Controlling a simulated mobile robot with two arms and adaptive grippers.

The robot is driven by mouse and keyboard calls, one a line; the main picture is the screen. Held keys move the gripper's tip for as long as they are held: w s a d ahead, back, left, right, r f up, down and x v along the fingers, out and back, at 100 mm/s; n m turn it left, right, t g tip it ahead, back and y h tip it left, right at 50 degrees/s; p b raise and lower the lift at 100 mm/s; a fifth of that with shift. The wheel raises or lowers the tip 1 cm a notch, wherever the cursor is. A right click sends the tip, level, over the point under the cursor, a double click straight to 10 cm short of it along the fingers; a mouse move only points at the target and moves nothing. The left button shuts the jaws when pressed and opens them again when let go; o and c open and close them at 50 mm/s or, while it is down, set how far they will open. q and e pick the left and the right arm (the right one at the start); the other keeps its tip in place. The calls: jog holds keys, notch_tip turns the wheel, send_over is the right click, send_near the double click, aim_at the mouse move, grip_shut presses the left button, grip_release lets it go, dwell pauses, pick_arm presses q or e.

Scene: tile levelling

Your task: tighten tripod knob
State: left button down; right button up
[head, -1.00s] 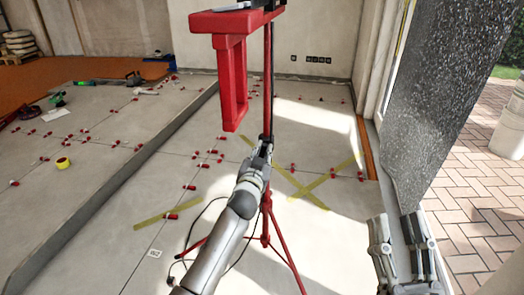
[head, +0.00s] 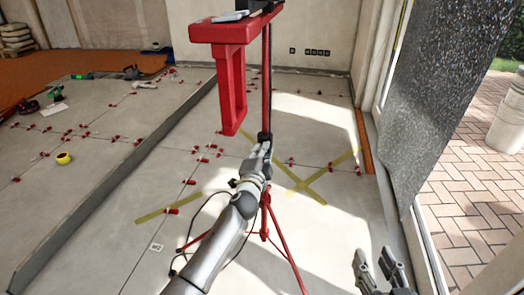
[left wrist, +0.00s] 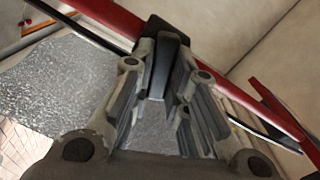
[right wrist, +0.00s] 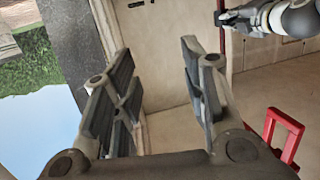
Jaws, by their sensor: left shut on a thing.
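The red tripod (head: 267,85) stands on the tiled floor, its legs (head: 282,240) spread below. A red platform with a hanging red frame (head: 233,85) is at its top. My left gripper (head: 264,146) is at the black collar on the pole. In the left wrist view, my left gripper (left wrist: 166,88) is shut on a black knob (left wrist: 168,48) beside the red pole (left wrist: 105,18). The fingers hide part of the knob. My right gripper (head: 378,268) is low at the right, apart from the tripod. In the right wrist view (right wrist: 160,85) its fingers are apart with nothing between them.
Red levelling clips (head: 190,182) dot the tiles. A yellow tape cross (head: 300,186) marks the floor beside the tripod. A dark cable (head: 190,225) lies near the legs. A speckled panel (head: 435,90) stands at the right by the doorway. A yellow tape roll (head: 64,158) lies left.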

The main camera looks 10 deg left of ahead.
pick_arm(q)
jog(key=shift+f+m+p, duration=0.2)
jog(key=shift+m+p, duration=0.15)
jog(key=shift+m, duration=1.75)
pick_arm(e)
jog(key=shift+s+d+f+g+h, duration=0.15)
jog(key=shift+s+f+g, duration=0.15)
jog(key=shift+f, duration=0.25)
jog(key=shift+s+d+f+g+h, duration=0.1)
jog(key=shift+s+f+g, duration=0.05)
jog(key=shift+f+g, duration=0.4)
jog(key=shift+s+d+f+g+h, duration=0.15)
jog(key=shift+s+f+g, duration=0.1)
jog(key=shift+f, duration=0.35)
pick_arm(q)
jog(key=c, duration=1.4)
grip_release()
jog(key=s, duration=1.2)
